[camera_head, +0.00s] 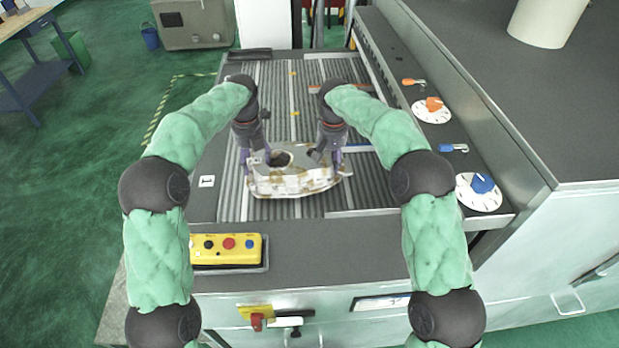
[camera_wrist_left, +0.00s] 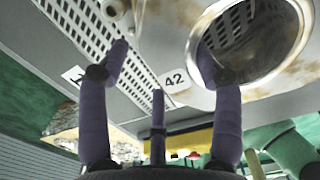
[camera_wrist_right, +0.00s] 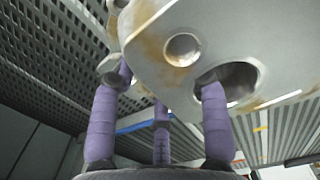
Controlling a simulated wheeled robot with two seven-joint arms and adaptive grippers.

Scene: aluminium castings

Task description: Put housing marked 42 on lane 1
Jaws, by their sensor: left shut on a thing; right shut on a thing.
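The housing (camera_head: 290,181) is a pale metal casting with brownish stains, and a label reading 42 shows on it in the left wrist view (camera_wrist_left: 174,80). It is at the near end of the grooved conveyor bed (camera_head: 232,205). My left gripper (camera_head: 256,158) is shut on its left side, with a finger at the rim of the large round opening. My right gripper (camera_head: 330,158) is shut on its right side, with one finger in a hole; the casting also shows in the right wrist view (camera_wrist_right: 160,75). I cannot tell whether its underside touches the bed.
A small white marker plate (camera_head: 207,181) sits on the left edge of the bed. A yellow button box (camera_head: 227,249) is at the front left. Orange and blue knobs on dials (camera_head: 432,111) line the right side. The bed behind the housing is clear.

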